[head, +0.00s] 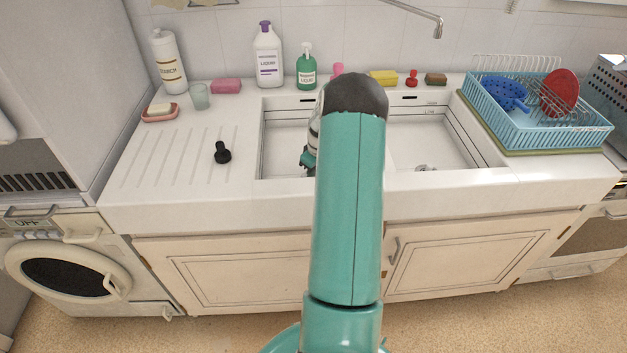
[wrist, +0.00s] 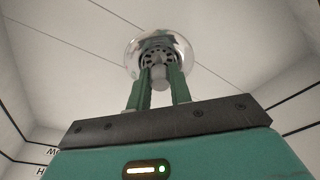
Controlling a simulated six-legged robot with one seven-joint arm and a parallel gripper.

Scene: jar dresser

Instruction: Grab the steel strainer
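The steel strainer (wrist: 184,46) is a shiny round metal cup with dark holes and a grey centre knob, at the top middle of the wrist view. My gripper (wrist: 159,75) has its two green fingers close together on either side of the knob, with no clear gap showing. I cannot tell whether the strainer rests on the basin floor or is lifted off it. In the head view my gripper (head: 307,160) is down in the left sink basin (head: 282,150), partly behind my own arm. The strainer is hidden there.
The right basin (head: 430,140) has a metal drain piece (head: 425,168). A black stopper (head: 222,152) stands on the left drainboard. Bottles, sponges and a soap dish (head: 160,113) line the back. A blue dish rack (head: 530,130) is at right; the faucet (head: 425,20) hangs above.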

